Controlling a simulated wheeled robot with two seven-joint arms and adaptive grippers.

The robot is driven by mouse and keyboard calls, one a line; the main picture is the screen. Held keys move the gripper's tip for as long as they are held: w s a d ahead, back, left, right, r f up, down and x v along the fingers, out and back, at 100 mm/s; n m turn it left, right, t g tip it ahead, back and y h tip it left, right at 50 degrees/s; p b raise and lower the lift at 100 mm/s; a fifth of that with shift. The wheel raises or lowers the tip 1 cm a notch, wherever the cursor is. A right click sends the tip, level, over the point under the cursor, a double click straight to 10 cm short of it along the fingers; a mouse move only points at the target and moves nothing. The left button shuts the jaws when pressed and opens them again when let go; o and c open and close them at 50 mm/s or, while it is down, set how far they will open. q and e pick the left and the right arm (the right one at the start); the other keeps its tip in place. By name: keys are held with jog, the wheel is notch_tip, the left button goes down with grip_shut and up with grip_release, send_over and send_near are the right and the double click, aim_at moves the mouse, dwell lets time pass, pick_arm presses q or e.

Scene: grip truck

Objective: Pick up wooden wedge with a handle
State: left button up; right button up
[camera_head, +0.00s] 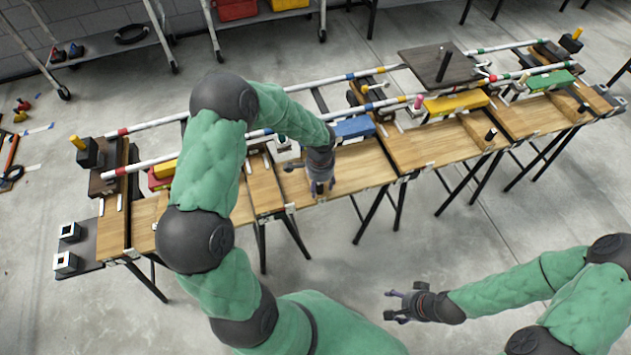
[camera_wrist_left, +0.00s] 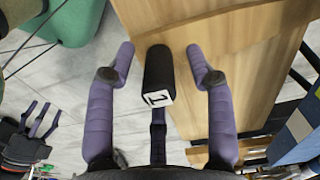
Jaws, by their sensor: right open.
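My left gripper (camera_head: 319,187) hangs over the front edge of the wooden table top. In the left wrist view, the fingers of this gripper (camera_wrist_left: 160,50) are spread on both sides of a black handle (camera_wrist_left: 158,72) with a white marked end. Gaps show between the fingers and the handle. The handle's wooden wedge (camera_wrist_left: 158,16) shows behind it at the top; the head view hides it behind my gripper. Similar wooden wedges (camera_head: 478,130) with black handles stand further right. My right gripper (camera_head: 402,303) is open and empty, away from the table.
The long table (camera_head: 345,172) carries striped rails (camera_head: 350,76), a blue block (camera_head: 354,128), a yellow block (camera_head: 456,102) and a green block (camera_head: 551,80). A dark square board (camera_head: 425,60) sits above the rails. The floor in front is clear except for the table's black legs.

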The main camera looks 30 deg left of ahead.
pick_arm(q)
grip_shut()
jog(key=shift+r, duration=0.15)
